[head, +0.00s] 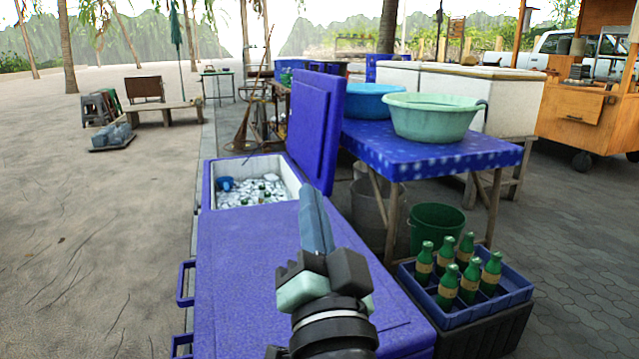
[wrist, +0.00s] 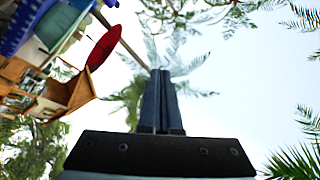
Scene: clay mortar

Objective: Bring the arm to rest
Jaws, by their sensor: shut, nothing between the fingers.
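My gripper (head: 311,197) is raised over the closed lid half of a blue cooler (head: 250,262) in the head view, its long fingers pointing up and away. The fingers lie together and hold nothing. In the wrist view my gripper (wrist: 162,72) points up toward pale sky and palm leaves, the two fingers side by side with no gap.
The cooler's far half is open, with ice, bottles and a blue cup (head: 225,184); its raised lid (head: 303,125) stands beside a blue table (head: 440,148) with basins. A crate (head: 520,292) of green bottles is at right. Open sand (head: 90,230) lies left.

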